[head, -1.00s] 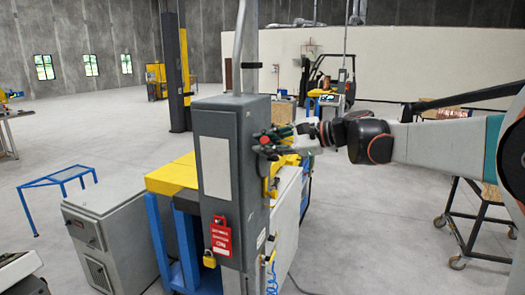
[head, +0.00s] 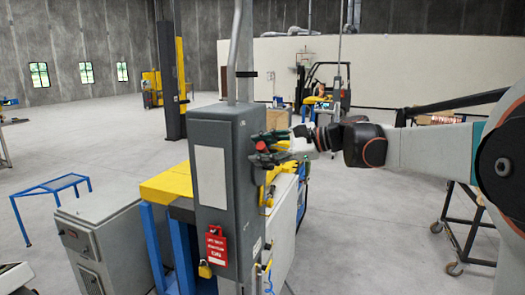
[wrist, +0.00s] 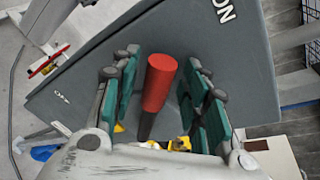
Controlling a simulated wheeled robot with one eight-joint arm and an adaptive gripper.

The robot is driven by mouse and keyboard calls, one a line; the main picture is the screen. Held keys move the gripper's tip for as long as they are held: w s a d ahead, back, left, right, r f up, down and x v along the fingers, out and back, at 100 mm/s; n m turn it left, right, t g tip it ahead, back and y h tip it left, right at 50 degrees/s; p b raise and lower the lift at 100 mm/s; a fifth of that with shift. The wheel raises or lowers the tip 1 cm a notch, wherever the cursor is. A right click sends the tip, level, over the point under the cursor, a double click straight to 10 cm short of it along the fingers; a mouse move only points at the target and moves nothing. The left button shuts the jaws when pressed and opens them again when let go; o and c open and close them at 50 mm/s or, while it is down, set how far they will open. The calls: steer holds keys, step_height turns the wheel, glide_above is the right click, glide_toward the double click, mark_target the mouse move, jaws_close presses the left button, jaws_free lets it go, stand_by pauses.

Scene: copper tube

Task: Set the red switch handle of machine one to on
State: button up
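The red switch handle (wrist: 159,82) sits on the side face of a grey switch box (head: 222,115), which also fills much of the wrist view (wrist: 243,75). In the wrist view the side face carries an "ON" label at upper right and an "OFF" label at lower left; the handle stands between them. My gripper (wrist: 161,80) is open, with one green-padded finger on each side of the handle and visible gaps to both. In the head view my gripper (head: 264,148) is at the box's right side, and its fingers mostly hide the handle.
A red tag (head: 216,247) and yellow padlock (head: 205,270) hang on the box front. A yellow-topped blue frame (head: 165,185) and grey cabinet (head: 95,240) stand to the left. A wheeled cart (head: 465,225) stands at right. Open floor lies beyond.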

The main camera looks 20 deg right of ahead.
steer(key=v, duration=1.2)
stand_by(0.3)
